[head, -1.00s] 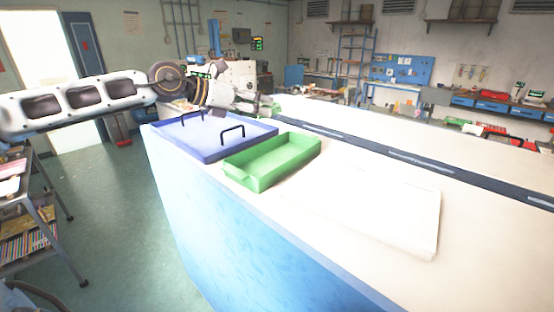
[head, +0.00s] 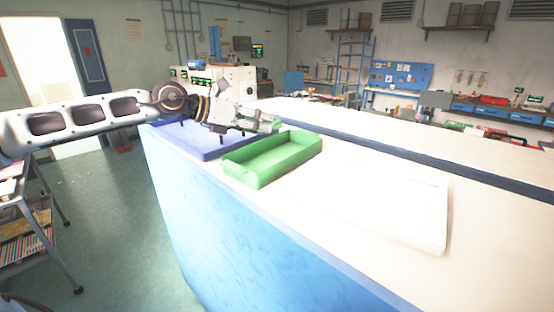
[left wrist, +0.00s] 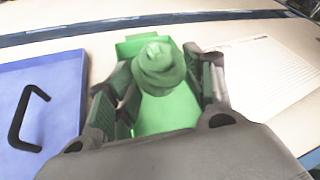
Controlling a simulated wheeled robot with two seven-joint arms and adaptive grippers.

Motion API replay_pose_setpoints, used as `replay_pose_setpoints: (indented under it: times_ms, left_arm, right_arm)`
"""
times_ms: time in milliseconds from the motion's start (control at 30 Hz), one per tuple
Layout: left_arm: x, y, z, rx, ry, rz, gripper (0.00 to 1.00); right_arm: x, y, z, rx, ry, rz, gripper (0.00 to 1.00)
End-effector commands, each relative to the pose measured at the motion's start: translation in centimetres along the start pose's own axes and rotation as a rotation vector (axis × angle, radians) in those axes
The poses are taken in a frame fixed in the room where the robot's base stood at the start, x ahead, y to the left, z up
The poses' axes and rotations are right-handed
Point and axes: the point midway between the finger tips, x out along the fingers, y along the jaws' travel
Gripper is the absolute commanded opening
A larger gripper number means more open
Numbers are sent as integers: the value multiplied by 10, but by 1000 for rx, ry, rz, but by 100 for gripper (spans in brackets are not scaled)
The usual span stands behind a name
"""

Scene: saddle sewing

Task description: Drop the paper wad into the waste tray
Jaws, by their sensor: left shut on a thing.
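My left gripper (head: 268,122) is above the tabletop, by the far left end of a green open tray (head: 262,172). In the left wrist view, it is shut on a rounded, crumpled green wad (left wrist: 160,66) between its fingers. The green tray (left wrist: 176,116) shows below and behind the wad, which appears to be over it. The wad is not clear in the head view. My right gripper is not in view.
A white board (head: 405,215) lies to the right, with faint lines in the left wrist view. The table beyond is mostly clear.

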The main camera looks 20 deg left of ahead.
Motion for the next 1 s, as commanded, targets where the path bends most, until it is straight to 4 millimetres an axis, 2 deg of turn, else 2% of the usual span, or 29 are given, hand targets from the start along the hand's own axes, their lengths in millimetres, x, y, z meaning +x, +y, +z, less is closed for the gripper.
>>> replay_pose_setpoints:
  times_ms: [333,367,533,1000]
  left_arm:
    - [0,0,0,0,-1,0,33]
    - [0,0,0,0,-1,0,57]
    - [0,0,0,0,-1,0,78]
    - [0,0,0,0,-1,0,78]
  right_arm:
    - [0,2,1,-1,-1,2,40]
    - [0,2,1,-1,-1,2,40]
    - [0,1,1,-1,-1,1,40]
    - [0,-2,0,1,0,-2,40]
